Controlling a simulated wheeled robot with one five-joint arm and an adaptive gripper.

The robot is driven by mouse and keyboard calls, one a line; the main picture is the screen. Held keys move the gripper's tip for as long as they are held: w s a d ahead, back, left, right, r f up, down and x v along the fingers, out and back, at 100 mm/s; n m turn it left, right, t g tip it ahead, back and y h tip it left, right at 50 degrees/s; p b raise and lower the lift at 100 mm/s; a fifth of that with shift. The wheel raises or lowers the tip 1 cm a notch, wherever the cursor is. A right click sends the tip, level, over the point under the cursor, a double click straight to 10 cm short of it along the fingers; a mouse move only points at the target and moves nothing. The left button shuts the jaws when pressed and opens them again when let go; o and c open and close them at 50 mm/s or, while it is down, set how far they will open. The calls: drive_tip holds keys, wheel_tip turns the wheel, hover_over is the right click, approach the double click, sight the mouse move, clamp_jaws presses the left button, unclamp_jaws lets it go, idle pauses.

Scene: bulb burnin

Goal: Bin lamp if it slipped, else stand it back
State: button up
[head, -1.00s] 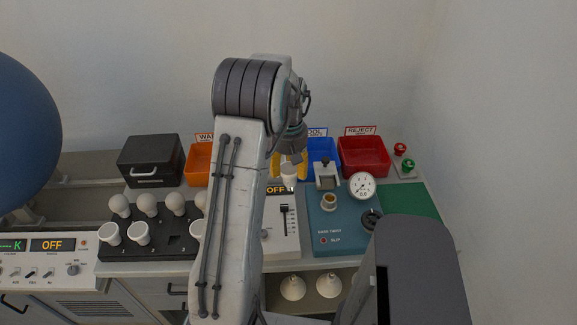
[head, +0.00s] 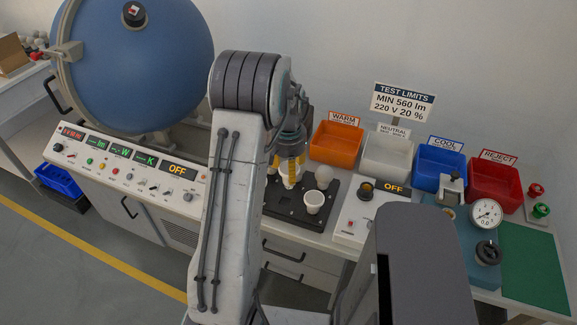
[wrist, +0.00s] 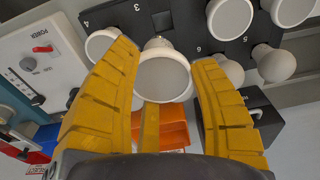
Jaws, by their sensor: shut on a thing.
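In the wrist view the lamp's round pale face (wrist: 163,78) shows between the fingers (wrist: 160,110). Whether it touches the tray, I cannot tell. Other lamps stand in the tray, including a cup-shaped one (head: 313,201) and a round bulb (head: 323,176). The wrist view shows an empty square slot (wrist: 162,20). The red reject bin (head: 495,182) is at the right. The blue tester's slip light is hidden now.
Orange warm (head: 335,143), white neutral (head: 387,158) and blue cool (head: 438,168) bins line the wall. The tester's gauge (head: 486,213) and dark knob (head: 488,253) stand right. A large blue sphere (head: 140,65) is at left. The green mat (head: 535,265) is clear.

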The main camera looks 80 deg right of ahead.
sight(285, 179)
drive_tip(key=shift+w+f, duration=0.2)
drive_tip(key=shift+w, duration=0.3)
drive_tip(key=shift+w+a+f, duration=0.1)
drive_tip(key=shift+f, duration=0.05)
drive_tip(key=shift+f+b, duration=1)
drive_tip(key=shift+f, duration=1.15)
drive_tip(key=shift+f+b, duration=1.7)
drive_tip(key=shift+f, duration=0.3)
drive_tip(key=o, duration=1.2)
drive_tip(key=shift+r, duration=0.15)
drive_tip(key=r, duration=0.7)
drive_tip(key=a+r, duration=0.1)
drive_tip(key=r, duration=0.3)
drive_tip(key=shift+r, duration=0.35)
